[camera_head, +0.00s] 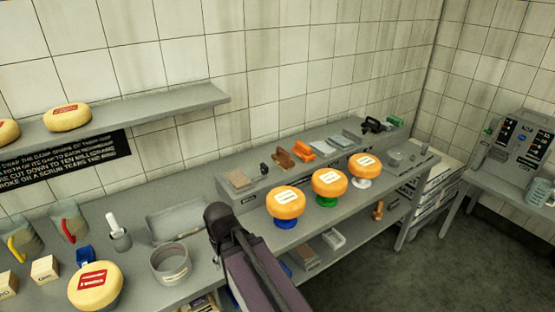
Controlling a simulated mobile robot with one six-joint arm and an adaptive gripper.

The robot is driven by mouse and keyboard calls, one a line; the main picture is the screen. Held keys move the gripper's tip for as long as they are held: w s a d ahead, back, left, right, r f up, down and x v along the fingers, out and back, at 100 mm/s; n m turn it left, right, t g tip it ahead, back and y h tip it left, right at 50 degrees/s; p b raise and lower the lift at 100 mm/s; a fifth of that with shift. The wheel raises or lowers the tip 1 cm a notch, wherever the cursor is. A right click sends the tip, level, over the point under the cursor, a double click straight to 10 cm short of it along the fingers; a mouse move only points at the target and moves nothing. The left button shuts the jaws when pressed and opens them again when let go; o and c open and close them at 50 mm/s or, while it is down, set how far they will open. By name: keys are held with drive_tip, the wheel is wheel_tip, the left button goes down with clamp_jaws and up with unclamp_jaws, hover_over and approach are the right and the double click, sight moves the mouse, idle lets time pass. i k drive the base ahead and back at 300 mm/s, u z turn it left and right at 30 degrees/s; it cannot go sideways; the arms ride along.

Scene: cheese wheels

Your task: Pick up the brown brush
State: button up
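A brown brush-like object (283,159) lies on the raised back ledge of the long grey counter, right of centre. It sits between a small dark item and an orange item. It is small in this view, so I cannot make out its bristles. A second brown upright object (378,210) stands on the lower level, below the right cheese wheel. My dark arm reaches up from the bottom centre, in front of the counter and well short of the brown object on the ledge. No gripper fingers can be made out.
Three orange cheese wheels on coloured stands, the middle one (329,182) on green, stand in front of the ledge. An orange item (303,150) is close beside the brown object. A grey pot (170,264) stands left of my arm. Open floor (385,275) lies at right.

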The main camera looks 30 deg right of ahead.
sight(283, 160)
drive_tip(key=i, duration=0.85)
drive_tip(key=z, duration=0.05)
